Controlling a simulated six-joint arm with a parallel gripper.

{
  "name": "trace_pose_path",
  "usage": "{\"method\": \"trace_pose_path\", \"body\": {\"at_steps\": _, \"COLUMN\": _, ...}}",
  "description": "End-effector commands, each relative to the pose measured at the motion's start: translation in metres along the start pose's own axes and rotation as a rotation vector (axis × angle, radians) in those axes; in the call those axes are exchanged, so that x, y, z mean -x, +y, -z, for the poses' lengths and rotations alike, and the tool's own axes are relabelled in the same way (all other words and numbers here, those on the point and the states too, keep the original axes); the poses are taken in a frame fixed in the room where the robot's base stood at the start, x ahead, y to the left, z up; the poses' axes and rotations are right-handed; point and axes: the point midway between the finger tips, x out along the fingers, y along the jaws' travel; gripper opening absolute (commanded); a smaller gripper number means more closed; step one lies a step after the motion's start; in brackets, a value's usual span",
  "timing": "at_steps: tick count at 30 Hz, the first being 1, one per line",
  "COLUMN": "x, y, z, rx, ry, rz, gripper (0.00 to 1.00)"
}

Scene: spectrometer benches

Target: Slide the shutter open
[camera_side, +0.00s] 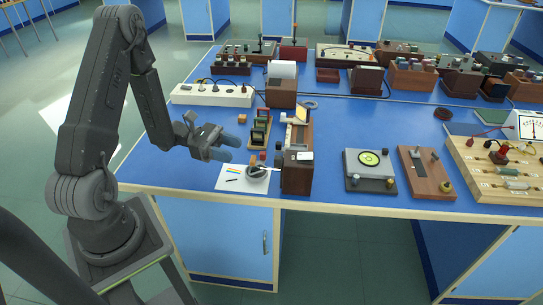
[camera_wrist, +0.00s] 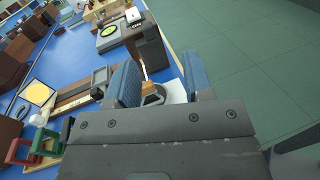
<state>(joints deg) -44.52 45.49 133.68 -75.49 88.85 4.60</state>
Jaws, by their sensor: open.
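A dark brown wooden spectrometer box (camera_side: 297,175) stands near the front edge of the blue bench, with a white label on top. It also shows in the wrist view (camera_wrist: 151,48). A wooden rail (camera_side: 298,133) runs back from it; it shows at left in the wrist view (camera_wrist: 72,105). I cannot make out the shutter clearly in either view. My gripper (camera_side: 226,148) is left of the box, above the bench and apart from it. Its blue fingers (camera_wrist: 161,82) are open with nothing held. A small orange-brown piece (camera_wrist: 152,96) shows beyond the gap, partly hidden.
A grey plate with a green disc (camera_side: 369,160) is to the right. A white power strip (camera_side: 212,95) lies behind my gripper.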

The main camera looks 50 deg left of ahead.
Motion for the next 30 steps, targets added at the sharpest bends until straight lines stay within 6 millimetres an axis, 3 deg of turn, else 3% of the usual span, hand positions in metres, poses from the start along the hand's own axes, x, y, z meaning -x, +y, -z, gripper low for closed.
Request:
{"method": "trace_pose_path", "body": {"at_steps": 4, "x": 0.017, "y": -0.013, "z": 0.007, "rx": 0.078, "ry": -0.013, "rz": -0.204, "gripper": 0.47}}
{"method": "trace_pose_path", "body": {"at_steps": 11, "x": 0.014, "y": -0.015, "z": 0.010, "rx": 0.098, "ry": -0.011, "rz": -0.264, "gripper": 0.47}}
{"method": "trace_pose_path", "body": {"at_steps": 30, "x": -0.081, "y": 0.010, "z": 0.010, "rx": 0.096, "ry": -0.012, "rz": -0.256, "gripper": 0.47}}
